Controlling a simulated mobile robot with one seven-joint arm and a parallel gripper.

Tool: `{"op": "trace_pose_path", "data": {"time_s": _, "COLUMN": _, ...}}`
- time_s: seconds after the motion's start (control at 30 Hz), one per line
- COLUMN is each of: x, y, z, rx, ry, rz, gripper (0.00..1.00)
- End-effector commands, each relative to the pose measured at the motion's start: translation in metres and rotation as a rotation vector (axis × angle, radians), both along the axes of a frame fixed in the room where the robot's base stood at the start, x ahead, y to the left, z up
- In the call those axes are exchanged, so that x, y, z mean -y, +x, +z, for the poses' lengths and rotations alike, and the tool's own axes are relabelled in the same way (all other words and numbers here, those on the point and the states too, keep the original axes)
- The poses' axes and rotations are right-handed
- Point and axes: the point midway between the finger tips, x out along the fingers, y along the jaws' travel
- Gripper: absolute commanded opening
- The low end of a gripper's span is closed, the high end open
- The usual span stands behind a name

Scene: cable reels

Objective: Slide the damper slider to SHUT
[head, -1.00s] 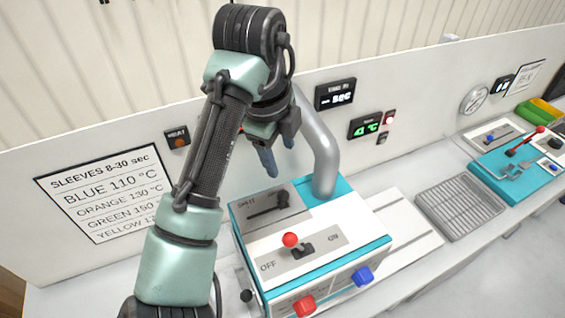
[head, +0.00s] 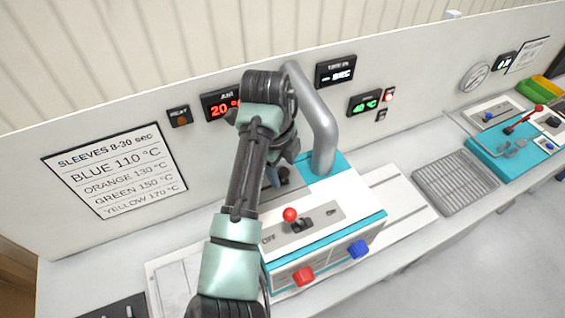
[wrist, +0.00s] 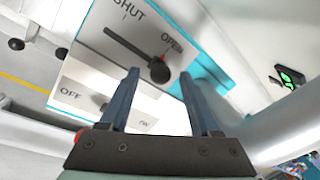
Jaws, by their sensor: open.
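The damper slider is a dark round knob (wrist: 160,73) in a straight slot on a grey plate (wrist: 120,38) on the white-and-teal machine (head: 345,203). In the wrist view the knob is at the OPEN end, and the slot runs toward the SHUT label (wrist: 128,10). My gripper (wrist: 161,77) is open, with its two blue fingers on either side of the knob in that view. I cannot tell whether they touch it or how far above the plate they are. In the head view my arm hides the knob and most of the plate.
A red-tipped OFF/ON lever (head: 290,214) stands in front of the plate. A grey pipe (head: 322,125) rises close beside my gripper. Red (head: 303,277) and blue (head: 358,249) knobs are on the machine's front. A ribbed metal tray (head: 455,182) lies to the right.

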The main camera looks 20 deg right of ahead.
Motion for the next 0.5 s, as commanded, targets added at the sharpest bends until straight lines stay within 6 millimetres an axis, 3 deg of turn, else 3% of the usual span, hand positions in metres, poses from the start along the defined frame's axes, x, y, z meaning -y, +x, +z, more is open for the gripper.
{"op": "trace_pose_path", "data": {"time_s": 0.33, "x": 0.0009, "y": 0.0004, "z": -0.0052, "rx": 0.001, "ry": 0.001, "rz": -0.001, "gripper": 0.64}}
{"op": "trace_pose_path", "data": {"time_s": 0.5, "x": 0.0010, "y": 0.0005, "z": -0.0049, "rx": 0.001, "ry": -0.001, "rz": -0.001, "gripper": 0.35}}
